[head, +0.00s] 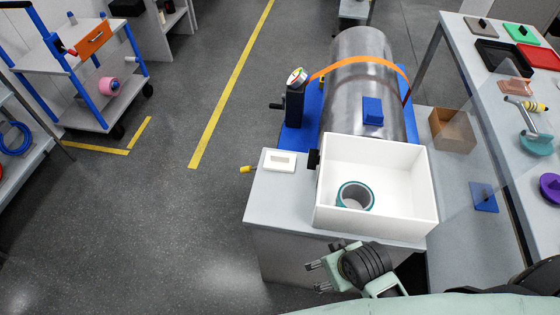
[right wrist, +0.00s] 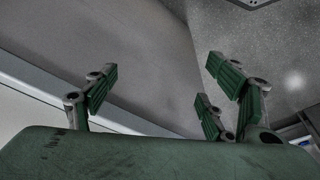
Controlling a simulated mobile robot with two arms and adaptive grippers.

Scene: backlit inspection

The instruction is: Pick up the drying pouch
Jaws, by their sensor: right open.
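A small flat white item (head: 279,160) with a pale rectangle on its face lies on the grey bench top (head: 262,205), left of the white box. It may be the drying pouch, but I cannot tell for certain. My right gripper (head: 313,277) is below it in the head view, near the bench's front edge, with its fingers pointing left. Its fingers are spread and empty, and the right wrist view (right wrist: 155,85) shows only grey surfaces beyond them. It is apart from the white item. My left gripper does not show.
A white open box (head: 420,210) with a teal-rimmed roll (head: 355,196) stands on the bench. Behind is a metal cylinder (head: 355,60) with an orange strap (head: 338,66). A yellow-tipped piece (head: 246,169) juts from the bench's left edge. Open floor lies left.

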